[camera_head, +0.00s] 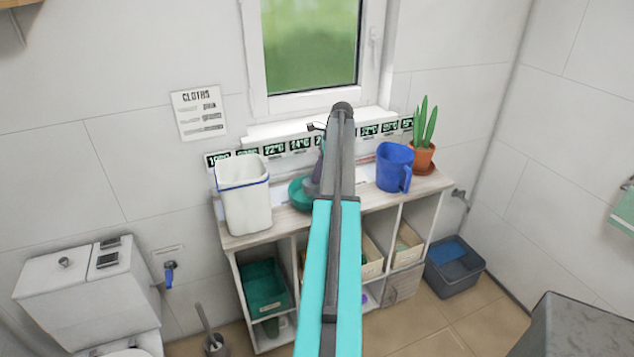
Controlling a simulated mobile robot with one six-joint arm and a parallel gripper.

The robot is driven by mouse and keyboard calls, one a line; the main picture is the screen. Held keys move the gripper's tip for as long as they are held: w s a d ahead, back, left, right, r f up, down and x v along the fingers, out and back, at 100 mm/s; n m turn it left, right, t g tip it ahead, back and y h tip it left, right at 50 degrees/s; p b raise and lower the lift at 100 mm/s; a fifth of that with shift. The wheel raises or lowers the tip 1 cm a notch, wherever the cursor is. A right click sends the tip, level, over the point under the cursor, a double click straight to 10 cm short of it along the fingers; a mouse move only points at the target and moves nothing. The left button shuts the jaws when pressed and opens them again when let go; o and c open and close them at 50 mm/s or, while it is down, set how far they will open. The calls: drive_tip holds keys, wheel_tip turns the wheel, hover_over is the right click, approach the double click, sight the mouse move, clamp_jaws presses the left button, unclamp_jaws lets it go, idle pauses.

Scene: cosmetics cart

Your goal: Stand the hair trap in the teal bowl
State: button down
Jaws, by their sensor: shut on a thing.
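The teal bowl (299,196) stands on the top of the white shelf unit, between the white bin and the blue jug. My arm reaches over it from the front and hides its right part. My gripper (316,182) is mostly hidden behind my arm; a dark part of it shows at the right side of the bowl. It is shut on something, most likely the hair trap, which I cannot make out. I cannot tell whether the held thing touches the bowl.
A white bin (245,200) stands left of the bowl. A blue jug (393,168) and a potted plant (424,150) stand to the right. A row of dark labels (300,146) and the window sill (270,130) lie behind. The shelf unit (425,187) has boxes below.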

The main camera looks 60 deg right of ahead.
drive_tip(key=shift+f+p, duration=0.5)
drive_tip(key=shift+f, duration=1.2)
drive_tip(key=shift+f, duration=0.15)
drive_tip(key=c, duration=1.7)
unclamp_jaws()
drive_tip(key=shift+o, duration=0.2)
drive_tip(key=shift+r, duration=0.2)
drive_tip(key=b+v, duration=0.4)
drive_tip(key=v, duration=0.8)
